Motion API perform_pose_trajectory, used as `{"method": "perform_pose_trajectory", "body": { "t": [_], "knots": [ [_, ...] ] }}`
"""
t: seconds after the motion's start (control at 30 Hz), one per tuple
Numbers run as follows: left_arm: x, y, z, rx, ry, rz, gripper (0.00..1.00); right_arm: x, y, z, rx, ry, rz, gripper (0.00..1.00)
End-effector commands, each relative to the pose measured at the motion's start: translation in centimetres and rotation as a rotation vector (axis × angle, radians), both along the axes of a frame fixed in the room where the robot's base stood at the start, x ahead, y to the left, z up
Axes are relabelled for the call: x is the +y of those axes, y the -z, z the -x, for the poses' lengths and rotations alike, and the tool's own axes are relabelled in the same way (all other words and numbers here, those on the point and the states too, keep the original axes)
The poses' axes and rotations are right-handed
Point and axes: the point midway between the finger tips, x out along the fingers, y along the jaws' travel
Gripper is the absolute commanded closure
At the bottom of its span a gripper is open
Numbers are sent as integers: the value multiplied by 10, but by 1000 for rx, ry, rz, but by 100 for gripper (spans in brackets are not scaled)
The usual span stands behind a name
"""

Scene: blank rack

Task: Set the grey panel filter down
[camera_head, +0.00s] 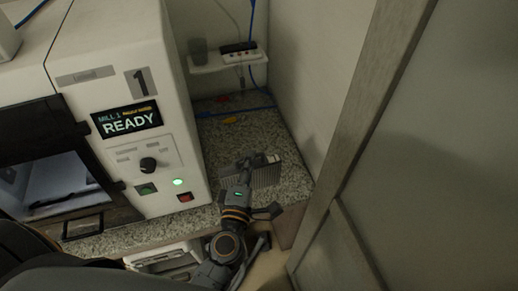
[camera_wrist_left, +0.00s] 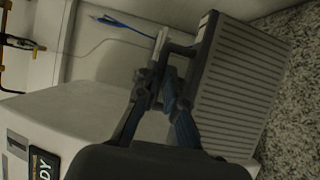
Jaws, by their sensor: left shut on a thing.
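The grey panel filter (camera_head: 265,176) is a ribbed grey block with a dark frame, over the speckled counter right of the mill in the head view. The filter appears low over or touching the counter; I cannot tell which. My right gripper is not in view.
The white mill (camera_head: 125,75) with a READY screen stands left of the counter (camera_head: 215,145). A small wall shelf (camera_head: 225,62) holds a cup and a power strip. Blue and yellow items lie at the counter's back. A wooden-framed panel (camera_head: 355,120) bounds the right.

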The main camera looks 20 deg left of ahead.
Motion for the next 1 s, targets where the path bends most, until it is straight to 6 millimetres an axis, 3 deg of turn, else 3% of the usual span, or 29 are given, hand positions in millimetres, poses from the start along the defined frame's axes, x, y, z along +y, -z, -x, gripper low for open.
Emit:
{"method": "perform_pose_trajectory", "body": {
  "t": [0.17,0.47,0.6,1.0],
  "knots": [
    [3,7,-20,-3,1,-3,100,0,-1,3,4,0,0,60],
    [17,42,-93,-4,0,-6,100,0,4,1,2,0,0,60],
    [20,74,-113,-1,2,-7,100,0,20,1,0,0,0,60],
    [24,113,-137,2,2,-6,100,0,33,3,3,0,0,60]
  ]
}}
